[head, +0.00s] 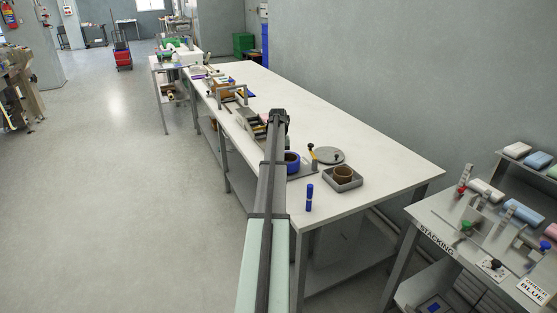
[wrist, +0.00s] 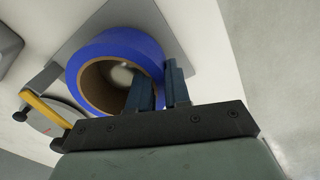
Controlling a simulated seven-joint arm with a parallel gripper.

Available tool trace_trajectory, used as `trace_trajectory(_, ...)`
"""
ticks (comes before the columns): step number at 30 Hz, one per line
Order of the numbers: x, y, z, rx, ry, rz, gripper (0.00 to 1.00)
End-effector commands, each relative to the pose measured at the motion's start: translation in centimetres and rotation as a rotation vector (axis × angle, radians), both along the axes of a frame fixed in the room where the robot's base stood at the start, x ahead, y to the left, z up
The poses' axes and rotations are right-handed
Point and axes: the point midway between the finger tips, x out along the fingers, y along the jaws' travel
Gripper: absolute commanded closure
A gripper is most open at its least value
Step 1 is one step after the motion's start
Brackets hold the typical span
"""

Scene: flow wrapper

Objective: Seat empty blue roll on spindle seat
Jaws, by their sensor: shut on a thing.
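The blue roll (wrist: 112,46) is a wide blue ring with a brown cardboard core and an open bore. In the wrist view it is over a grey plate (wrist: 152,22), and a pale rounded shape shows inside the bore. My gripper (wrist: 160,76) is shut on the roll's wall, one finger inside the bore and one outside. I cannot tell whether the roll touches the plate or how far down it sits. In the head view the roll (head: 293,158) is partly hidden behind my arm, which also hides the gripper.
A grey round disc (head: 329,155) and a yellow lever with a black knob (head: 311,147) stand beside the roll. A grey tray (head: 343,186) holds a brown core. A blue upright object (head: 309,197) stands near the table edge. The table's right side is clear.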

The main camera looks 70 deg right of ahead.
Motion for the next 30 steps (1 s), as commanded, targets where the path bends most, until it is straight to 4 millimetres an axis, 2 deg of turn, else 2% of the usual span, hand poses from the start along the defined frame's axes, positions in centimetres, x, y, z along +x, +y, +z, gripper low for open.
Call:
trace_trajectory(1,-0.2,0.4,-1.5,0.02,0.004,-0.001,1.0)
trace_trajectory(30,-0.6,0.5,-3.0,0.022,0.008,-0.004,1.0)
